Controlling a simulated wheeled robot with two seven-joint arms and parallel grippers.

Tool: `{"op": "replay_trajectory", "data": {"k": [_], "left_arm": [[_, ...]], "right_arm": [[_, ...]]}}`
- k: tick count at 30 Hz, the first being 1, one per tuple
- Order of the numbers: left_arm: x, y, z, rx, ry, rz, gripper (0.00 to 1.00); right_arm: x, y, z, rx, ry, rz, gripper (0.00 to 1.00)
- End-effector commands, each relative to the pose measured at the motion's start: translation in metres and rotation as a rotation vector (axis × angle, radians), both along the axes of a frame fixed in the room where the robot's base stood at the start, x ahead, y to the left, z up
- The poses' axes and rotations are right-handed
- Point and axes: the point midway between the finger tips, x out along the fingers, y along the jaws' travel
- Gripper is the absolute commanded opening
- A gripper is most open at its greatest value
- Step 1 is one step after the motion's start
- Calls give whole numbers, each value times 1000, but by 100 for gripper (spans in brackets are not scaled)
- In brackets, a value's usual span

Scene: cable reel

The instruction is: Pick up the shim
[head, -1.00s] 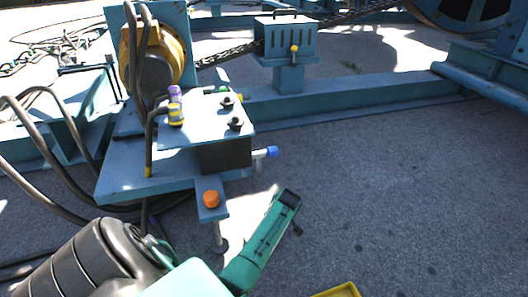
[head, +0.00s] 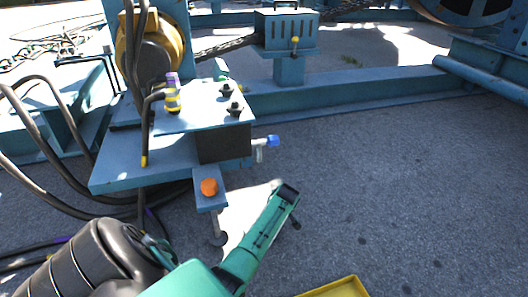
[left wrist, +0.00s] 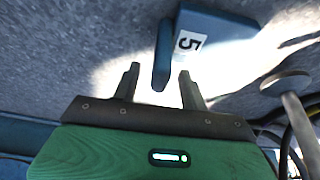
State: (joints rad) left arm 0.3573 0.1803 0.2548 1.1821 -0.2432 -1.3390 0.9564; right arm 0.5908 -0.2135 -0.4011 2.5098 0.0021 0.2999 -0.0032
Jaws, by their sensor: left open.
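In the left wrist view, a blue piece (left wrist: 215,32) with a white label reading "5" has a narrow blue tab; it looks like the shim. Its tab (left wrist: 162,58) points down between the two dark fingers of my left gripper (left wrist: 158,70), which is open. The fingers stand on either side of the tab; I cannot tell whether either touches it. In the head view my left gripper (head: 294,212) is at the end of the green arm, right of the blue stand's foot. I cannot make out the shim there. My right gripper is not in view.
A blue stand (head: 130,175) with a yellow reel, cables and an orange knob (head: 209,187) is just left of my arm. Its round foot (left wrist: 286,82) is near the shim. A yellow container's rim (head: 330,289) shows at bottom. Open pavement (head: 400,190) lies right.

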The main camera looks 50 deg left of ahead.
Motion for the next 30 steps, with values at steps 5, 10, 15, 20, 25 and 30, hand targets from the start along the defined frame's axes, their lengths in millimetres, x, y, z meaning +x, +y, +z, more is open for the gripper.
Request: {"op": "replay_trajectory", "data": {"k": [5,10,15,20,25,30], "left_arm": [[0,0,0,0,0,0,14],[0,0,0,0,0,0,0],[0,0,0,-1,1,0,0],[0,0,0,-1,1,0,0],[0,0,0,-1,1,0,0],[0,0,0,-1,1,0,0]], "right_arm": [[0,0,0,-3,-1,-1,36],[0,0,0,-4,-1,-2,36],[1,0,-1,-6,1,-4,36],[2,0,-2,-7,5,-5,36],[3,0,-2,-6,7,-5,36],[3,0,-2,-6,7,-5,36]]}}
